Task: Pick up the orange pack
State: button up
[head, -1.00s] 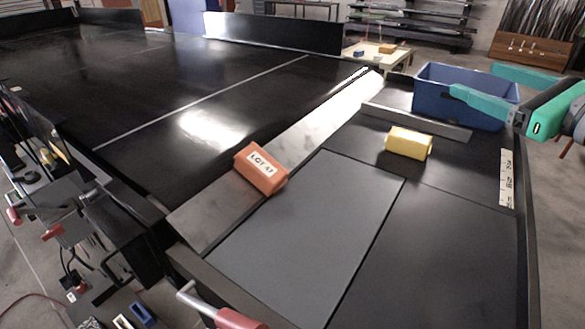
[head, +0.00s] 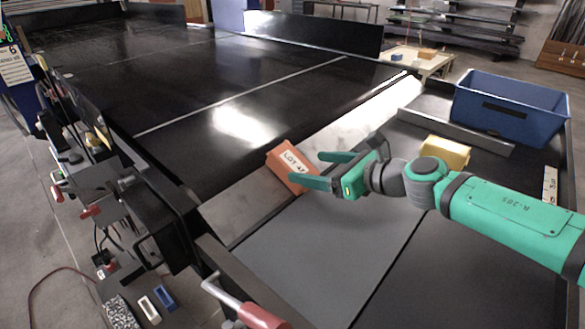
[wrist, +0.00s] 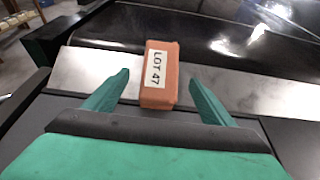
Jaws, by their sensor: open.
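The orange pack (head: 290,168) has a white label reading LOT 47. It lies on the grey metal strip (head: 243,204) beside the black belt. In the wrist view the orange pack (wrist: 160,75) stands out ahead, centred between the fingers and a little beyond their tips. My gripper (head: 322,170) is open and empty, close to the pack on its right side in the head view. In the wrist view my gripper (wrist: 158,80) shows one finger on each side of the pack, with gaps on both sides. One finger hides part of the pack in the head view.
A yellow pack (head: 445,152) lies behind my arm, partly hidden. A blue bin (head: 510,105) stands at the back right, behind a low metal bar (head: 455,130). The grey panel (head: 300,250) in front is clear. A red-handled lever (head: 260,315) is at the front edge.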

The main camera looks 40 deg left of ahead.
aim_at(300, 165)
jog(key=shift+x, duration=3.85)
jog(key=shift+w+f, duration=0.1)
jog(key=shift+f, duration=0.05)
jog(key=shift+c, duration=0.3)
jog(key=c, duration=1.5)
